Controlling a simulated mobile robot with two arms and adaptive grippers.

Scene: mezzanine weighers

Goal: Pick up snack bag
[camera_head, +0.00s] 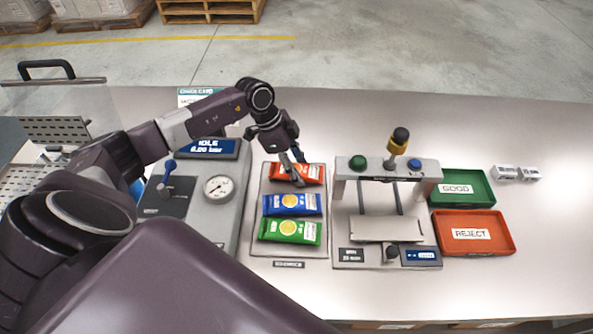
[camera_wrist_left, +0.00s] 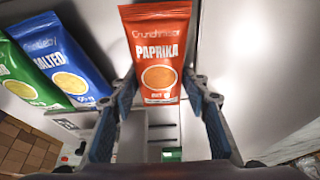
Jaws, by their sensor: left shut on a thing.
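An orange-red Paprika snack bag (camera_head: 313,174) is at the far end of a grey tray (camera_head: 259,246). My left gripper (camera_head: 297,177) reaches down over it, partly covering its middle. In the left wrist view the Paprika bag (camera_wrist_left: 158,50) sits between the two fingers of my left gripper (camera_wrist_left: 163,84), which are shut on its sides. I cannot tell whether the bag still touches the tray. A blue Salted bag (camera_head: 291,204) and a green bag (camera_head: 290,231) lie nearer in the same tray. My right gripper is not in view.
Left of the tray stands a grey tester with a gauge (camera_head: 218,188) and blue-knobbed lever (camera_head: 168,172). To the right are a weigher (camera_head: 386,229) under a button frame (camera_head: 386,174), a green GOOD bin (camera_head: 480,202) and a red REJECT bin (camera_head: 505,249).

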